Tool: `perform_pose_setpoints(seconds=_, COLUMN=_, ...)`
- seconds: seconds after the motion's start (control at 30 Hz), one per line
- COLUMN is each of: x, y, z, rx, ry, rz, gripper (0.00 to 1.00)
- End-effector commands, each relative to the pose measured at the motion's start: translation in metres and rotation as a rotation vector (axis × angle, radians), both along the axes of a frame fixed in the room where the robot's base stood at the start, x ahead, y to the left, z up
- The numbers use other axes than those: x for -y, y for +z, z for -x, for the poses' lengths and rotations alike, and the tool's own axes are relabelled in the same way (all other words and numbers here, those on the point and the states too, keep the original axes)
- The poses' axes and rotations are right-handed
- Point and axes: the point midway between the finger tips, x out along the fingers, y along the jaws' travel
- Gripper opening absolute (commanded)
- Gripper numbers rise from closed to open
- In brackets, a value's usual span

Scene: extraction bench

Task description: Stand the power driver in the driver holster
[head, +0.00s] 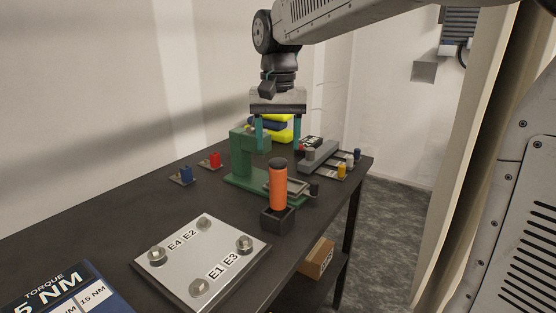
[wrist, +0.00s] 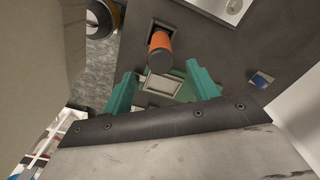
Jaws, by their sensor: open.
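The power driver (head: 278,190) is an orange cylinder with a dark cap. It stands upright in the driver holster (head: 277,220), a small black box near the bench's front edge. The driver's lower end is hidden inside the holster. My gripper (head: 277,145) is open and empty, its teal fingers apart, higher up and farther back than the driver. In the wrist view, the driver (wrist: 160,42) and holster (wrist: 165,24) show beyond the open fingers of my gripper (wrist: 160,72), with no contact visible.
A green press-like fixture (head: 243,165) stands behind the holster. A metal plate with several bolts (head: 180,262) lies at the front left. Red (head: 215,160) and blue (head: 186,174) pieces sit toward the wall. A grey fixture (head: 318,157) is at the back right.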

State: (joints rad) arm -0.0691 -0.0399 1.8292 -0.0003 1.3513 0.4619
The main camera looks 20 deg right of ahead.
Motion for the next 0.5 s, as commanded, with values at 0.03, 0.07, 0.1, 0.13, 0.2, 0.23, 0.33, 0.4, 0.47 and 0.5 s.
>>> perform_pose_setpoints(seconds=0.03, x=0.000, y=0.008, z=0.000, rx=0.002, ry=0.000, rz=0.000, gripper=0.59)
perform_pose_setpoints(seconds=0.07, x=0.000, y=0.012, z=0.000, rx=0.002, ry=0.000, rz=0.000, gripper=0.59)
perform_pose_setpoints(seconds=0.1, x=0.000, y=0.016, z=0.000, rx=0.002, ry=0.000, rz=0.000, gripper=0.59)
perform_pose_setpoints(seconds=0.13, x=0.000, y=0.019, z=0.000, rx=0.001, ry=0.000, rz=-0.001, gripper=0.59)
perform_pose_setpoints(seconds=0.2, x=0.000, y=0.023, z=0.000, rx=0.000, ry=0.000, rz=0.000, gripper=0.59)
perform_pose_setpoints(seconds=0.23, x=0.000, y=0.024, z=0.000, rx=0.000, ry=0.000, rz=0.000, gripper=0.59)
perform_pose_setpoints(seconds=0.33, x=0.000, y=0.026, z=0.001, rx=0.000, ry=0.001, rz=0.000, gripper=0.59)
perform_pose_setpoints(seconds=0.4, x=0.001, y=0.026, z=0.007, rx=0.002, ry=0.007, rz=0.000, gripper=0.59)
perform_pose_setpoints(seconds=0.47, x=0.003, y=0.025, z=0.019, rx=0.008, ry=0.020, rz=0.000, gripper=0.59)
perform_pose_setpoints(seconds=0.5, x=0.006, y=0.024, z=0.030, rx=0.012, ry=0.035, rz=0.000, gripper=0.59)
